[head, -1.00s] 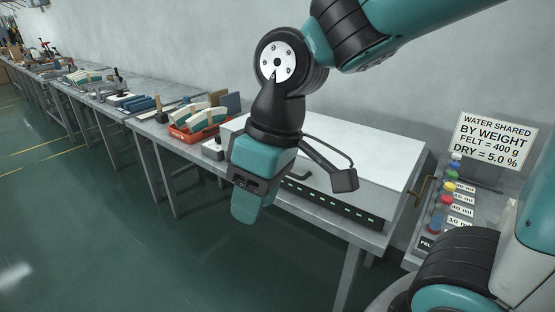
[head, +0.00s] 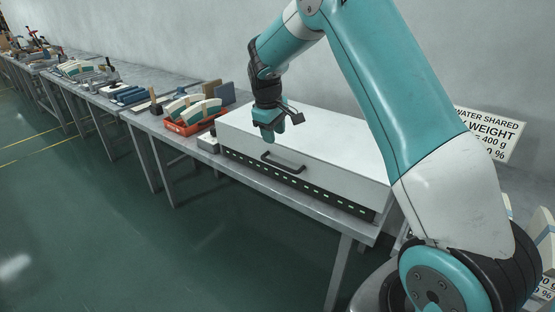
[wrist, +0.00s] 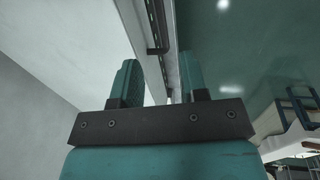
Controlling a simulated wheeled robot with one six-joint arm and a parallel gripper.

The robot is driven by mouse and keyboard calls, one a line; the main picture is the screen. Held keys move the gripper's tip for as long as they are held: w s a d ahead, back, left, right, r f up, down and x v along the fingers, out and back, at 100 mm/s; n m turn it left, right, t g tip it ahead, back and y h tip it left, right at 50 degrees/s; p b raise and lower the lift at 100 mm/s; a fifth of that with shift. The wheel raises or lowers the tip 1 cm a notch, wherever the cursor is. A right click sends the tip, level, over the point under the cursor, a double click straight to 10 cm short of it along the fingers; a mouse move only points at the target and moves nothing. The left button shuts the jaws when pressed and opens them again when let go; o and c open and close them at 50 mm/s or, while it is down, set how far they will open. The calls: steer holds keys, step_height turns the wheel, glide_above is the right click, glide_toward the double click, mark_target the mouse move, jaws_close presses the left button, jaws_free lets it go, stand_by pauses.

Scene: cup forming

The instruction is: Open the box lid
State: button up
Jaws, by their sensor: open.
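The box (head: 228,158) is long and white and stands on the grey table. Its white lid (head: 330,150) lies shut, above a dark slotted strip on the front. A black bar handle (head: 283,163) sits on the lid's front face. My gripper (head: 269,136) is open and empty, pointing down above the lid's front edge, behind and a little left of the handle in the head view. In the wrist view my gripper's fingers (wrist: 160,78) are apart, with the lid (wrist: 60,90) at left and the dark handle (wrist: 157,48) ahead between them. I see no contact with the handle.
A red tray (head: 190,126) with curved white and green pieces stands left of the box. A small grey device (head: 208,143) sits at the box's left end. A printed sign (head: 495,130) is partly behind my arm at right. The floor in front is clear.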

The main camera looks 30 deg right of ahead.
mark_target(278, 164)
steer(key=f, duration=0.3)
steer(key=d+f+p, duration=0.1)
steer(key=f, duration=0.3)
steer(key=d+f, duration=0.1)
steer(key=f, duration=0.3)
steer(key=shift+w+f+p, duration=0.1)
steer(key=shift+w+p, duration=0.3)
jaws_close()
